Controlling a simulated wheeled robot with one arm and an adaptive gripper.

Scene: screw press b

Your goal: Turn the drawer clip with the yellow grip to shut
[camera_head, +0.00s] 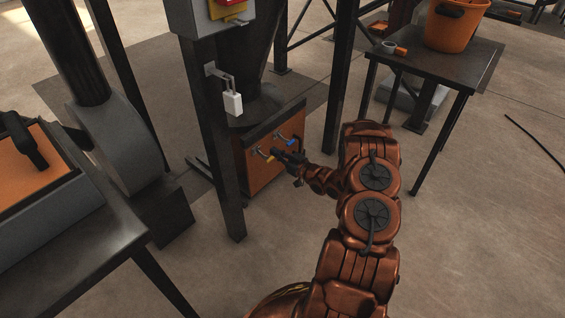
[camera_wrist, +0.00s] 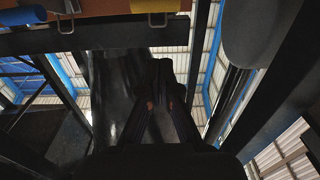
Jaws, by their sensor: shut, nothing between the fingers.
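The orange drawer box (camera_head: 262,176) stands low behind a dark post in the head view. Its upper front has two clips, one with a yellow grip (camera_head: 270,159) and one with a blue grip (camera_head: 292,142). My gripper (camera_head: 279,154) is at the drawer front, close to the yellow grip; I cannot tell whether they touch. In the wrist view, the yellow grip (camera_wrist: 155,6) is at the top edge, partly cut off, and the blue grip (camera_wrist: 22,15) is at the top left. My gripper (camera_wrist: 161,66) is shut and empty there, below the yellow grip in the picture.
A dark post (camera_head: 222,150) stands just left of the drawer. A white padlock-like block (camera_head: 233,103) hangs above it. A side table (camera_head: 440,62) with an orange bucket (camera_head: 455,25) stands at the upper right. The floor at right is mostly clear.

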